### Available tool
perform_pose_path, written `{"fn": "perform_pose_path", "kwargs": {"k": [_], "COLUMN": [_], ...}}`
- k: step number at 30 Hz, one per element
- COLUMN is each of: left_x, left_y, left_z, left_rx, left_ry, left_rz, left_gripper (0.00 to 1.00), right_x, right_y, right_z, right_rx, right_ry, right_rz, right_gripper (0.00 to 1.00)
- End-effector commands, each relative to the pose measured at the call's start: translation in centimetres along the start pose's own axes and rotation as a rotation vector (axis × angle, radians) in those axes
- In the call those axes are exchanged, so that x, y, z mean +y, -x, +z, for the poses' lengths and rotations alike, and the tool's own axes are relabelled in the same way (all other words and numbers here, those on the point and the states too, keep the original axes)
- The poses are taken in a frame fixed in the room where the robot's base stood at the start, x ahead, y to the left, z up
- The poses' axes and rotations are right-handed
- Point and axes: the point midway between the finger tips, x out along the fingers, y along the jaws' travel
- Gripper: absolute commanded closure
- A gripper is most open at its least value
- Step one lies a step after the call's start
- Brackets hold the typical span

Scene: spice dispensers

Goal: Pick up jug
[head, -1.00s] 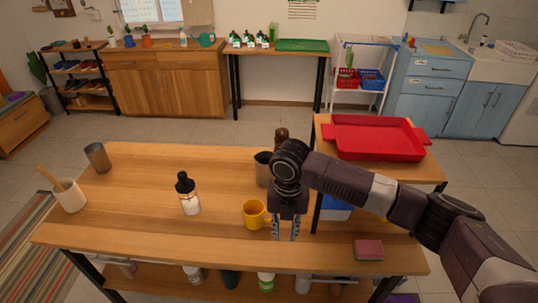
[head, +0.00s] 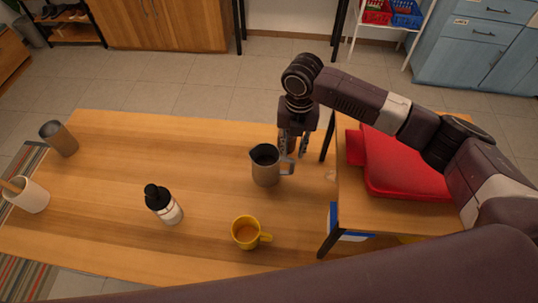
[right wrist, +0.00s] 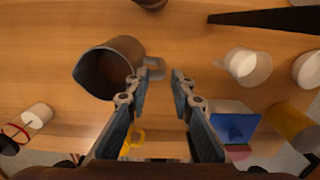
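The grey metal jug (head: 265,172) stands upright on the wooden table, with a dark inside and its handle (head: 287,166) on the right. My right gripper (head: 294,152) points down at the handle. In the right wrist view the jug (right wrist: 104,78) lies at the upper left and its handle (right wrist: 155,68) reaches toward the gap between the fingertips. The right gripper (right wrist: 158,78) is open, with nothing held. I cannot tell whether the fingers reach down around the handle. My left gripper is not in view.
A yellow mug (head: 245,234) stands in front of the jug, and a black-topped bottle (head: 164,205) stands to the left. A metal cup (head: 60,140) and a white holder (head: 30,196) stand farther left. The middle left table is clear.

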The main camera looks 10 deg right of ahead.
Motion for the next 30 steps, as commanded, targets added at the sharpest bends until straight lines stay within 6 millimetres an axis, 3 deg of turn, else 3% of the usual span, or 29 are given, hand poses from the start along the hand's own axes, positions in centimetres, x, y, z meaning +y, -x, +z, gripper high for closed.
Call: {"fn": "perform_pose_path", "kwargs": {"k": [7,15,23,30], "left_x": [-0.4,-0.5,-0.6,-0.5], "left_y": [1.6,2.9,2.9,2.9], "left_z": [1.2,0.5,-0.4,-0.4], "left_rx": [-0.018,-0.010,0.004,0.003], "left_ry": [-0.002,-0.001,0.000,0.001], "left_rz": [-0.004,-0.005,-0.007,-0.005], "left_gripper": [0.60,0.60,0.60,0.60], "right_x": [-0.2,-0.4,-0.4,-0.4], "right_y": [-2.6,-6.3,-6.9,-6.8], "right_z": [-0.2,-0.4,-0.3,-0.3], "right_rx": [0.002,0.000,-0.002,-0.002], "right_ry": [-0.001,0.000,0.001,0.000], "right_rz": [-0.002,-0.002,0.000,0.000], "right_gripper": [0.78,0.78,0.78,1.00]}}
